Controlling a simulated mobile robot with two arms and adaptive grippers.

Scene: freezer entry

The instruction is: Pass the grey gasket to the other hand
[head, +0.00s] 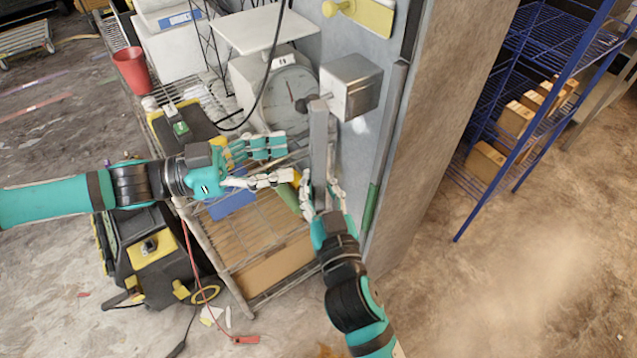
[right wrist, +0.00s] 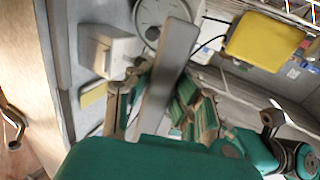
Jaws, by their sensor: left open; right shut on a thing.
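The grey gasket is a long, straight grey strip (head: 319,145), standing nearly upright in the head view. My right gripper (head: 320,192) is shut on its lower part, and the strip rises well above the fingers. In the right wrist view the gasket (right wrist: 168,75) runs up from between the fingers of my right gripper (right wrist: 155,95), slightly tilted. My left gripper (head: 288,162) is open and empty, just left of the gasket, with its fingers pointing toward it. A gap shows between its fingertips and the strip.
A metal box fitting (head: 350,86) sticks out from the grey wall behind the gasket's top. A dial scale (head: 290,90), a red cup (head: 131,72) and a wire cart (head: 255,235) stand behind my left gripper. A blue shelf (head: 520,120) with cartons stands at right.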

